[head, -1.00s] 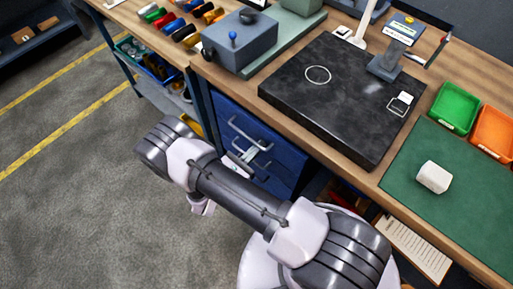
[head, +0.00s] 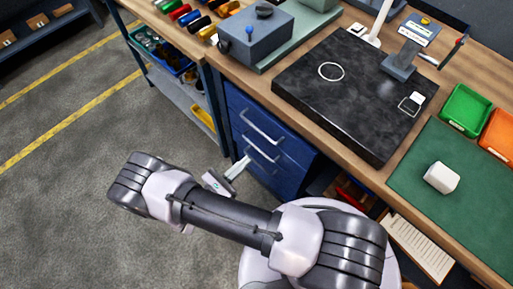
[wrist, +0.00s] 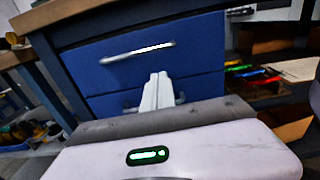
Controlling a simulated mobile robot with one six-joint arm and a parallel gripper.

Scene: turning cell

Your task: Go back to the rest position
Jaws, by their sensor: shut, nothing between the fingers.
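My gripper shows in the wrist view (wrist: 158,92) with its two pale fingers together and nothing between them. It also shows in the head view (head: 240,166), partly behind my arm. It is in front of the blue drawers (head: 270,130), which also show in the wrist view (wrist: 195,60). The fingers overlap the lower drawer's handle in the wrist view; I cannot tell whether they touch it. Both drawers look closed.
The workbench holds a black surface plate (head: 345,110), a green mat (head: 420,190) with a white block (head: 441,178), a green bin (head: 465,109) and an orange bin (head: 498,132). A shelf cart (head: 185,90) stands left of the drawers. The floor (head: 60,210) at left is clear.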

